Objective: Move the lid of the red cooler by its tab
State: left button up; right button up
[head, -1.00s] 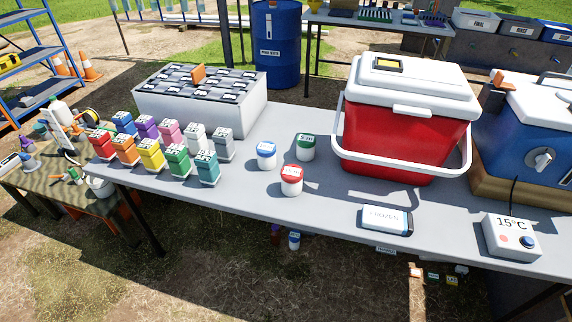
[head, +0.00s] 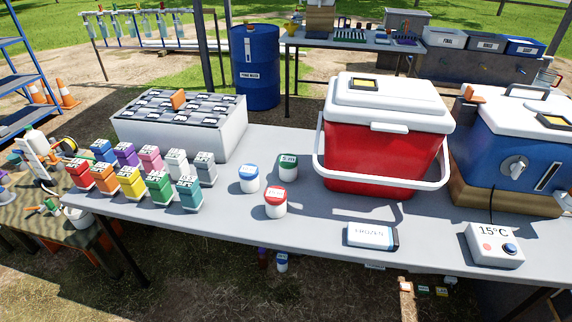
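The red cooler (head: 382,160) stands on the grey table, right of centre in the head view. Its white lid (head: 389,101) is on top and looks closed. A white tab (head: 389,127) sticks out from the lid's front edge. A white handle (head: 385,184) hangs low around the cooler's front. Neither of my grippers is in view.
Three small jars with blue (head: 249,178), green (head: 287,167) and red (head: 276,202) lids stand left of the cooler. A frozen pack (head: 372,236) and a 15°C box (head: 494,245) lie in front. A blue cooler (head: 510,150) stands close on the right.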

aim_at(398, 105)
jog(key=z, duration=0.1)
jog(key=k, duration=0.45)
jog(key=u, duration=0.85)
jog(key=i, duration=0.7)
jog(key=z, duration=0.8)
